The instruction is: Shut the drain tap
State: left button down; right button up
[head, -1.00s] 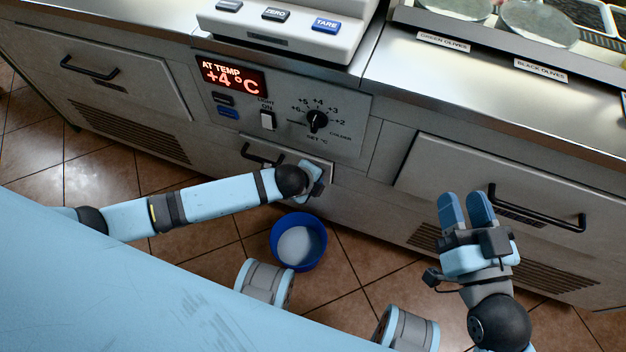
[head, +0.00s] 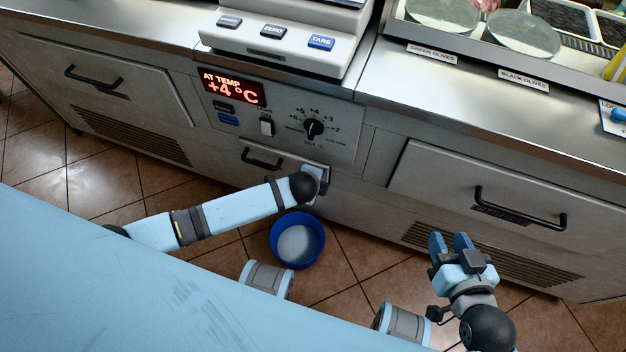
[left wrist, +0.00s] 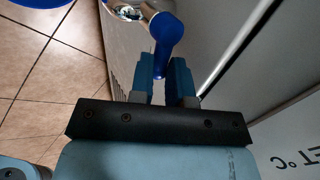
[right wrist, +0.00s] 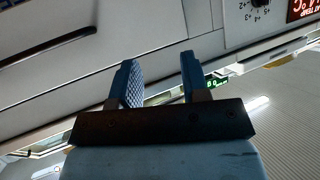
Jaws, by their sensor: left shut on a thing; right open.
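The drain tap shows in the left wrist view as a shiny metal body (left wrist: 128,10) with a blue lever handle (left wrist: 166,32). My left gripper (left wrist: 170,75) is shut on the end of this blue handle, between its two blue fingers. In the head view my left gripper (head: 318,182) is low at the cabinet front, right of the small drawer handle; the wrist hides the tap there. My right gripper (head: 450,242) is open and empty in front of the right cabinet; its spread fingers also show in the right wrist view (right wrist: 157,78).
A blue bucket (head: 274,243) with pale contents stands on the tiled floor below my left wrist. A control panel with a dial (head: 313,128) and a +4 °C display (head: 233,88) is above. A black drawer handle (head: 520,212) sticks out near my right gripper.

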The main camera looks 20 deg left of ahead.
pick_arm(q)
jog(key=c, duration=1.1)
grip_release()
jog(key=shift+r, duration=0.1)
pick_arm(e)
jog(key=shift+r, duration=0.1)
pick_arm(q)
jog(key=p+v, duration=0.4)
jog(key=v, duration=0.9)
jog(key=shift+s+r+p, duration=0.2)
jog(key=shift+r+p, duration=0.05)
jog(key=shift+p, duration=0.1)
pick_arm(e)
jog(key=shift+s+d+f+g+h, duration=0.4)
jog(key=shift+d+f+g, duration=0.1)
jog(key=shift+d, duration=0.15)
